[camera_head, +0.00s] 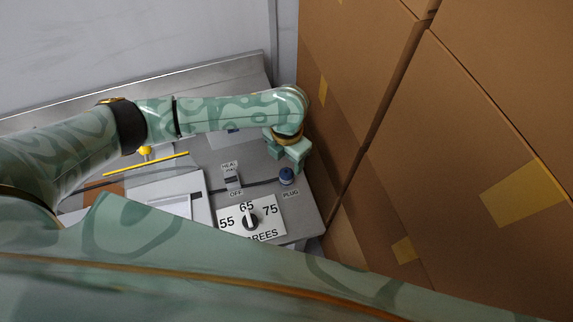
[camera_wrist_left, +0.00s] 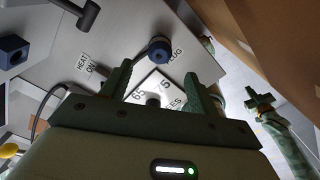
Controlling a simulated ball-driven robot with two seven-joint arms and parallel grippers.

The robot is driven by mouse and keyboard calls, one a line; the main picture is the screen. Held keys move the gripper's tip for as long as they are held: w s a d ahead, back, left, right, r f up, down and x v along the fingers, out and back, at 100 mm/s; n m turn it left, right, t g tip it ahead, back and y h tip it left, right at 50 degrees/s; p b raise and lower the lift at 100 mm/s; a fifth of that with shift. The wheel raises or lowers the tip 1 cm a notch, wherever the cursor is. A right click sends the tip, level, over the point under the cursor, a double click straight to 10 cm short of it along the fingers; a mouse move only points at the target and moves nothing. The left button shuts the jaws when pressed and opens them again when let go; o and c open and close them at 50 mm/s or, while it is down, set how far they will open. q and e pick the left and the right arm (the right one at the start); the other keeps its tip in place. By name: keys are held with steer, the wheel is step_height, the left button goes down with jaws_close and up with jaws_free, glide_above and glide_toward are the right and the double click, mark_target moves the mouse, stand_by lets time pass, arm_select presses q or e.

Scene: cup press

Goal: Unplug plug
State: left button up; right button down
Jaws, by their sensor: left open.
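The dark blue round plug (camera_head: 287,176) sits upright on the grey panel, beside the PLUG label, with a dark cable running left from it. In the left wrist view the plug (camera_wrist_left: 160,47) shows just beyond the gap between the fingers. My left gripper (camera_head: 291,153) is close above and behind the plug, pointing down. Its fingers (camera_wrist_left: 158,70) are apart with nothing held between them. In the left wrist view, a green gripper at the right, seemingly my right one (camera_wrist_left: 263,103), is away from the plug; its jaw state is unclear.
A heat switch (camera_head: 232,181) and a white temperature dial plate (camera_head: 268,219) are left of the plug. A blue block (camera_wrist_left: 13,50) and a dark handle (camera_wrist_left: 80,12) show in the wrist view. Tall cardboard boxes (camera_head: 460,150) stand close on the right.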

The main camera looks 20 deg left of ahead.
mark_target(287, 172)
arm_select(q)
step_height(287, 172, up, 8)
steer(key=p, duration=0.1)
steer(key=shift+f, duration=0.1)
stand_by(0.8)
